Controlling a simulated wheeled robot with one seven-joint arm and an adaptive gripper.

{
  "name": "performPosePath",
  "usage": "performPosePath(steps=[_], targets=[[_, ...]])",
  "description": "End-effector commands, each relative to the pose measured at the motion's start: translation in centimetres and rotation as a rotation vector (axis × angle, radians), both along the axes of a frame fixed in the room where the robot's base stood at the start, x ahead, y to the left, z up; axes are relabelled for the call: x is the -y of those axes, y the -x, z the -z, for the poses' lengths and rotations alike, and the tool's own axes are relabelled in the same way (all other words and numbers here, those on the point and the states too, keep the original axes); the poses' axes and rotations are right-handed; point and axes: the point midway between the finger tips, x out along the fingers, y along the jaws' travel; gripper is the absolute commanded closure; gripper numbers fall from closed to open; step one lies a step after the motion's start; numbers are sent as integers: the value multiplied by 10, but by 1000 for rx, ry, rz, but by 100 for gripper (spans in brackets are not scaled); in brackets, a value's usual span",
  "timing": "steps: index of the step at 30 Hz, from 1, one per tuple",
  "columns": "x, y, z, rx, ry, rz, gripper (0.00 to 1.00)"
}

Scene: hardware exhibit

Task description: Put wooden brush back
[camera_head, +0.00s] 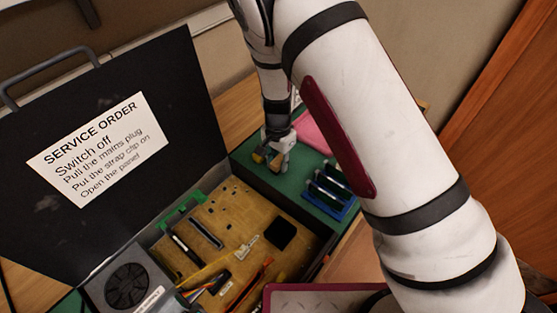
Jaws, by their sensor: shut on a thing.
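My gripper (273,156) is low over the green mat (302,210) behind the open case. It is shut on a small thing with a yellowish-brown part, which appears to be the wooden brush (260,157). The fingers hide much of it, and its bristles cannot be made out. I cannot tell whether it touches the mat. A blue rack (344,213) with several slim dark tools stands on the mat, to the right of and nearer than my gripper.
A pink pad or cloth (312,128) lies right of my gripper, partly behind my arm. The open device with a brown board (215,245), loose wires and a fan (128,285) fills the foreground. A black lid with a service order sign (98,150) stands at left.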

Motion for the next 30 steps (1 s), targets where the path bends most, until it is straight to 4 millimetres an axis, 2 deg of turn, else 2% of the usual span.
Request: performPosePath(steps=[1, 3, 12, 16, 20, 30], targets=[[0, 0, 1, 0, 0, 0, 70], [0, 0, 1, 0, 0, 0, 54], [0, 0, 0, 0, 0, 0, 54], [0, 0, -8, 1, -1, -1, 54], [-1, -1, -28, 3, -3, -2, 54], [-1, 0, -96, 3, -2, -1, 54]])
